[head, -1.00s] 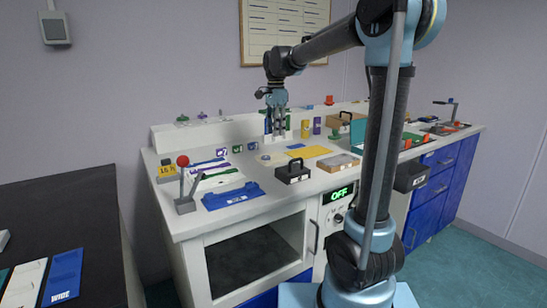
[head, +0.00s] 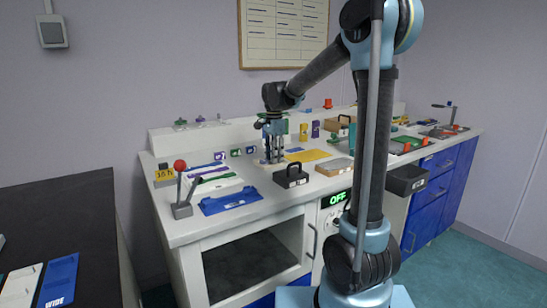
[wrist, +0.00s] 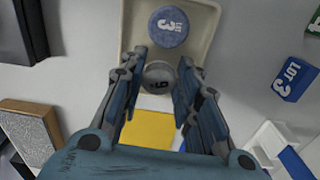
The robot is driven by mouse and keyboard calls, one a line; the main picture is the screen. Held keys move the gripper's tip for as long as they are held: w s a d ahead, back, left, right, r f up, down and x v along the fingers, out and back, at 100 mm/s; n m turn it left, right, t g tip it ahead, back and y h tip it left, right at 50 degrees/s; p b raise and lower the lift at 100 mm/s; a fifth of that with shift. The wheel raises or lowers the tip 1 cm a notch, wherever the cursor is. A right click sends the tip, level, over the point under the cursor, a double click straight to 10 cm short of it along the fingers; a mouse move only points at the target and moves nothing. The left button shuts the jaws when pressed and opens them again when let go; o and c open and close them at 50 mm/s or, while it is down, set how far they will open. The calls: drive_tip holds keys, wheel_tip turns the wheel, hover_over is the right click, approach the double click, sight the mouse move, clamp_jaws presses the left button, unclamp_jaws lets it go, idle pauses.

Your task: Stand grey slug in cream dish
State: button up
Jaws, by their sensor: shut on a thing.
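The cream dish (wrist: 206,22) shows at the top of the wrist view as a shallow tray with a raised rim. A blue-topped round piece (wrist: 168,26) marked "LOT 3" sits in it. The grey slug (wrist: 158,76), round-ended with a dark mark, is between my fingertips (wrist: 161,68), which are shut on it. It overlaps the dish's near end in this view; whether it touches the floor of the dish I cannot tell. In the head view my gripper (head: 272,160) points straight down at the dish, low over the bench; the slug is not clear there.
A yellow mat (wrist: 150,128) lies beside the dish. A blue "LOT 3" block (wrist: 292,80) stands to the right in the wrist view. A black handled box (head: 291,178), a blue tray (head: 230,201) and a red-knobbed lever (head: 181,190) stand nearby on the bench.

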drive_tip(key=o, duration=0.5)
drive_tip(key=shift+f, duration=0.1)
drive_tip(key=shift+o, duration=0.2)
wheel_tip(320, 180, up, 12)
idle(0.5)
